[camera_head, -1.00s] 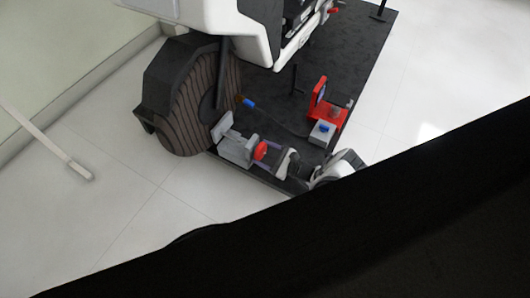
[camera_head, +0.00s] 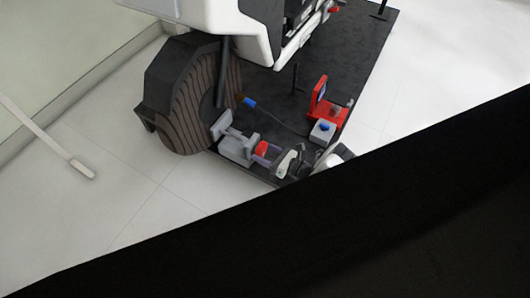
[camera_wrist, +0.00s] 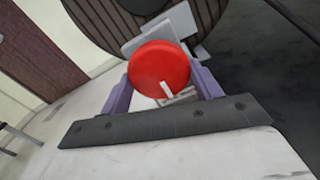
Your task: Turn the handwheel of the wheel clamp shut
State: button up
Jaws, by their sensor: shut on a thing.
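The red round handwheel (camera_head: 262,147) faces my gripper on the grey wheel clamp (camera_head: 237,149), beside the large dark ribbed wheel (camera_head: 194,112). In the wrist view the handwheel (camera_wrist: 158,67) fills the space between the two purple fingers of my gripper (camera_wrist: 161,75). The fingers are shut on it from both sides. A short white mark shows low on its face. The clamp's grey plate (camera_wrist: 139,41) shows behind it in the wrist view. My gripper (camera_head: 264,154) hides part of the handwheel in the head view. The inner jaw contact is hard to see.
A thin black post (camera_head: 295,77) stands behind. The white machine body (camera_head: 220,25) overhangs. Open floor lies at left.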

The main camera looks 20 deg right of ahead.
dwell(0.4)
jog(key=o, duration=1)
jog(key=shift+s+d, duration=0.1)
jog(key=v, duration=1.3)
jog(key=shift+s+d, duration=0.15)
jog(key=shift+s, duration=0.1)
